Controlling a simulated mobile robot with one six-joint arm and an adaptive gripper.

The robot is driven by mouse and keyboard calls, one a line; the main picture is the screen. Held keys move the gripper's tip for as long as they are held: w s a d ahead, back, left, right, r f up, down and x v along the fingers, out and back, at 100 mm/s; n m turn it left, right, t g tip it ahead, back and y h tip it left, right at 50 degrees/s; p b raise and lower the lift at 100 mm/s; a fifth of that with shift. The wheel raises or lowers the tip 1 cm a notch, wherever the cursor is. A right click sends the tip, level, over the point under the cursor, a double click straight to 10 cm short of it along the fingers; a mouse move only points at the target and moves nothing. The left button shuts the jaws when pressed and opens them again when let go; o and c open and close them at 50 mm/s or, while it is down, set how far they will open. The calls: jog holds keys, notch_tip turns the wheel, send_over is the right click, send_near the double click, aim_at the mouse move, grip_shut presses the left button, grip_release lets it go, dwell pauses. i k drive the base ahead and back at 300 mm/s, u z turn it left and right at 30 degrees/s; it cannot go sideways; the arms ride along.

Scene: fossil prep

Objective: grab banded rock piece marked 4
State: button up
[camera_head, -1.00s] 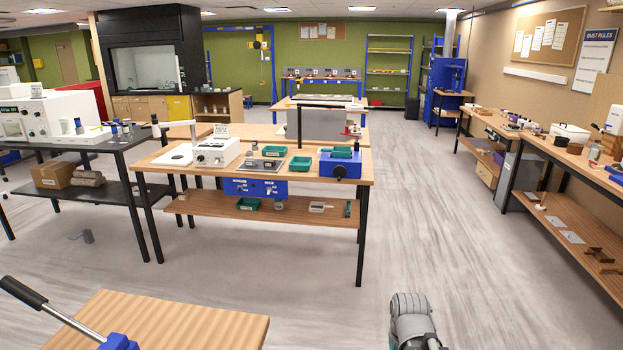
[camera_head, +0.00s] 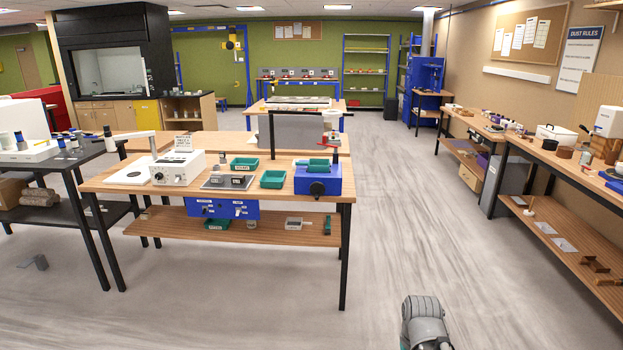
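I cannot make out a banded rock piece marked 4 anywhere in view; the pieces on the benches are too small to read. The middle workbench (camera_head: 110,184) carries small green trays, one at the back (camera_head: 244,164) and one nearer the right (camera_head: 272,179). A dark flat plate (camera_head: 228,181) with small grey items sits left of the nearer tray. A grey rounded part of my arm shows at the bottom edge, right of centre. My gripper's fingers are not in view.
A white instrument (camera_head: 178,167) and a blue device (camera_head: 318,179) stand on the middle workbench. Its lower shelf (camera_head: 270,233) holds small items. A long bench (camera_head: 560,160) runs along the right wall. A black table (camera_head: 70,160) stands left. Open floor (camera_head: 410,230) lies between the benches.

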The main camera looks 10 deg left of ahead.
aim_at(213, 178)
jog(key=u, duration=0.05)
jog(key=i, duration=1.5)
jog(key=u, duration=0.45)
jog(key=i, duration=0.8)
jog(key=u, duration=0.65)
jog(key=i, duration=1.05)
jog(key=u, duration=0.45)
